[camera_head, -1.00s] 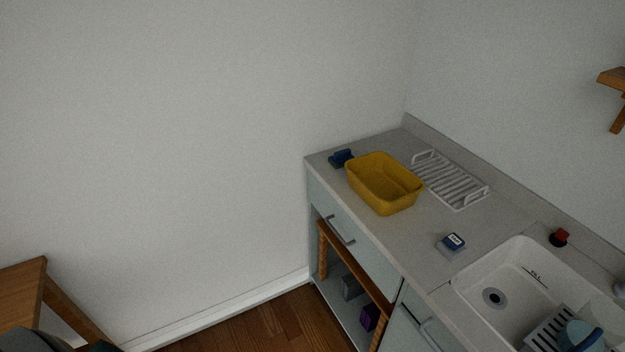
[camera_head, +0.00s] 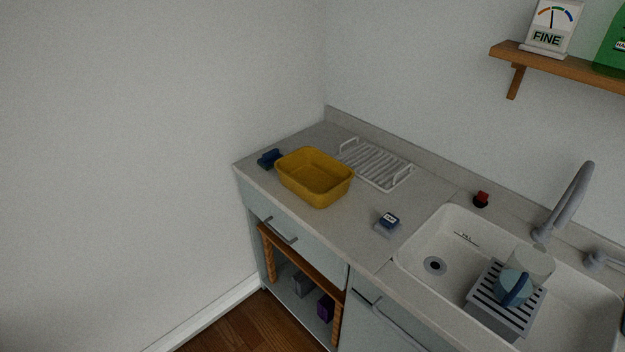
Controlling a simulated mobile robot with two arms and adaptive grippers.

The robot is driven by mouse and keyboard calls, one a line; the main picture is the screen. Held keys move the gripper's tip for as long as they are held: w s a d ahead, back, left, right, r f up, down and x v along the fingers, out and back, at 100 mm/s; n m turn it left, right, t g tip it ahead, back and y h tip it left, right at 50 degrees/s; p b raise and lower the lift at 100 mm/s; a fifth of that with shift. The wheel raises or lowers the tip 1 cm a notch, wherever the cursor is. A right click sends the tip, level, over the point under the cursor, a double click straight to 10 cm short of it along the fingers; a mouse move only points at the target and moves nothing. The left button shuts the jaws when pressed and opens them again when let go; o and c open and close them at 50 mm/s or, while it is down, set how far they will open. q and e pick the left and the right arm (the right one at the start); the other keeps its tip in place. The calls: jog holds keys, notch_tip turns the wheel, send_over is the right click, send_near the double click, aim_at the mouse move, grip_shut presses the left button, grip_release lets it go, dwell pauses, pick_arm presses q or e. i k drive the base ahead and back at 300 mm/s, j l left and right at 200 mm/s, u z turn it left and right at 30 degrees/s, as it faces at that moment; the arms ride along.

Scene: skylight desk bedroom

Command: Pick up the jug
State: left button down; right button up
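A jug (camera_head: 516,285) with a light blue body and a darker blue handle is in the white sink (camera_head: 448,222) at the right. It appears to be on a grey slatted rack (camera_head: 484,304) in the basin. A pale, clear-looking part shows at its upper right; I cannot tell whether it belongs to the jug. Neither of my grippers is in view.
A yellow tub (camera_head: 314,194), a white dish rack (camera_head: 376,164), a dark blue item (camera_head: 270,158) and a small blue-and-white item (camera_head: 388,222) stand on the counter. A grey tap (camera_head: 568,205) rises behind the sink. A wooden shelf (camera_head: 560,66) hangs above.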

aim_at(529, 264)
jog(key=z, duration=1.45)
